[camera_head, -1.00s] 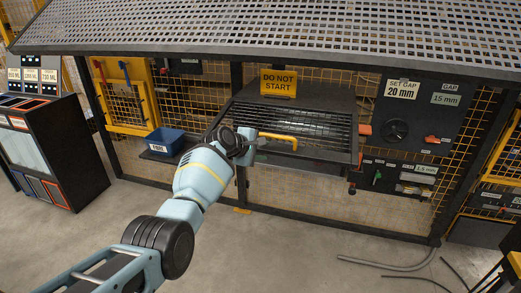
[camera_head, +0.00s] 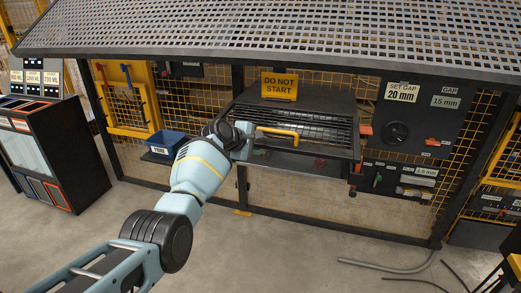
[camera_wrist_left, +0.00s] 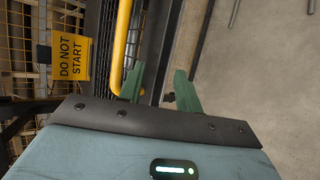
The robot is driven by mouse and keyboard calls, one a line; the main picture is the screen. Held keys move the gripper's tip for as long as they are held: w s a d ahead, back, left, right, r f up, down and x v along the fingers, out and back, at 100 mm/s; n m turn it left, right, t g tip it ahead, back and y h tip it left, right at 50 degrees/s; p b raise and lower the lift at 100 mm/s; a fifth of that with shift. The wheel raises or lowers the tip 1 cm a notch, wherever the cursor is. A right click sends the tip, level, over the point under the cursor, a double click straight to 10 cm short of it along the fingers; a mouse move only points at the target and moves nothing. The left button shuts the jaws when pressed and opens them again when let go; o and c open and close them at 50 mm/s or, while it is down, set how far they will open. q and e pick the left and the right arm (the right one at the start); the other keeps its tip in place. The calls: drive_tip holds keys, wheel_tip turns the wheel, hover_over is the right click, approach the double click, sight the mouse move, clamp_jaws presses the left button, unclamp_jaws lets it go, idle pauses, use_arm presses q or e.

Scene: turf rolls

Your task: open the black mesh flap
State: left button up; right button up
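The black mesh flap (camera_head: 325,124) is a dark barred grille under the yellow sign, with a yellow bar handle (camera_head: 278,132) along its front. A dark gap with something red in it shows below the flap's front edge. My left gripper (camera_head: 249,152) is at the handle's left end, slightly below it. In the left wrist view its green fingers (camera_wrist_left: 160,82) are apart with nothing clearly held between them. The yellow handle (camera_wrist_left: 122,40) runs down to the left finger, outside the space between the fingers; I cannot tell if they touch. My right gripper is not in view.
A "DO NOT START" sign (camera_head: 279,84) stands above the flap. A blue bin (camera_head: 165,142) sits on a shelf left of my wrist. A control panel (camera_head: 410,115) with a knob is on the right. A perforated canopy (camera_head: 280,35) overhangs. The floor in front is mostly clear.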

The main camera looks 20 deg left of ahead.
use_arm(q)
wheel_tip(320, 180, up, 6)
drive_tip(key=a, duration=0.2)
drive_tip(key=shift+w+a, duration=0.2)
drive_tip(key=shift+w, duration=0.15)
idle(0.3)
idle(0.4)
